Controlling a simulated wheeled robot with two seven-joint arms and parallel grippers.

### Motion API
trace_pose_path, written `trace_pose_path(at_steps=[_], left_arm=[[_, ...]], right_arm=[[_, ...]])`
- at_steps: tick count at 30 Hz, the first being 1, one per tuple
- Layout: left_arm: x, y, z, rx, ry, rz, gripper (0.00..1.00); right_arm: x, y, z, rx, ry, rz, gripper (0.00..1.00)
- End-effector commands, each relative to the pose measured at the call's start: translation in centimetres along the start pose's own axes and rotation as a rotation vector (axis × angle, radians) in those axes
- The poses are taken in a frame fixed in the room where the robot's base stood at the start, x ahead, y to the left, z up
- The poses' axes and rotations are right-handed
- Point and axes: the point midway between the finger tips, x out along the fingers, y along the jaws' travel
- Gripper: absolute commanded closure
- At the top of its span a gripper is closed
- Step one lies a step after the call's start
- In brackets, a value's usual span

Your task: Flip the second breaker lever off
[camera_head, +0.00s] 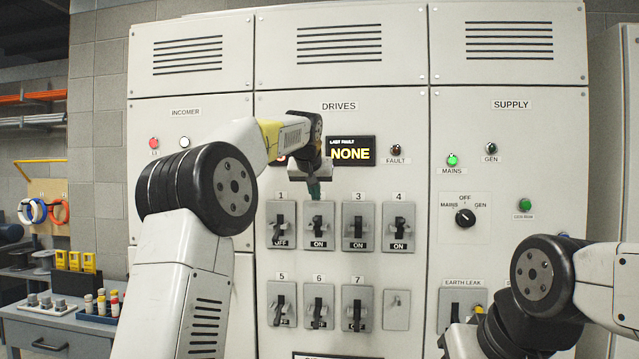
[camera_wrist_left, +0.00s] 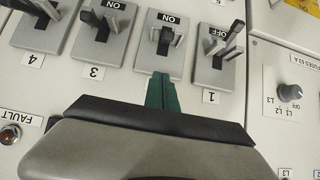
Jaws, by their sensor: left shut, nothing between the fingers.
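The second breaker (camera_head: 318,232) is in the upper row of the DRIVES panel, and its label reads ON. In the left wrist view, which is upside down, its lever (camera_wrist_left: 168,38) stands beside the ON label. My left gripper (camera_head: 314,190) is shut and empty, with its green fingers pointing at the top of this breaker. In the left wrist view the fingers (camera_wrist_left: 162,88) end close to the breaker's plate and hide its number; I cannot tell whether they touch. My right gripper is out of view; only its arm shows at lower right.
Breaker 1 (camera_head: 281,232) reads OFF, while breaker 3 (camera_head: 358,230) and breaker 4 (camera_head: 398,230) read ON. Breakers 5, 6 and 7 sit in the row below. The fault display (camera_head: 351,151) reads NONE. A rotary knob (camera_wrist_left: 289,92) shows in the left wrist view.

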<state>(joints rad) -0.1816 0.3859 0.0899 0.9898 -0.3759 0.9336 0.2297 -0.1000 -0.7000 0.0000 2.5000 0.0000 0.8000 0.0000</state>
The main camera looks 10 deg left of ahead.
Motion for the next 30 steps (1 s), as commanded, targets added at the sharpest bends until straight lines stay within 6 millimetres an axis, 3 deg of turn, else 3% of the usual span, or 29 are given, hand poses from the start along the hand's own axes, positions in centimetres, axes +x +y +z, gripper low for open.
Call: trace_pose_path(at_steps=[1, 12, 30], left_arm=[[1.2, -0.1, 0.1, 0.0, -0.003, -0.001, 1.0], [1.8, 0.0, 3.5, 0.001, -0.001, -0.001, 1.0], [2.3, 0.0, 3.8, 0.0, 0.014, -0.001, 1.0]], right_arm=[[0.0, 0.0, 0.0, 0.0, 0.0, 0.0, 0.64], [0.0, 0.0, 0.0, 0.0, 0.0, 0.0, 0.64], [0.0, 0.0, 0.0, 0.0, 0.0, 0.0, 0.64]])
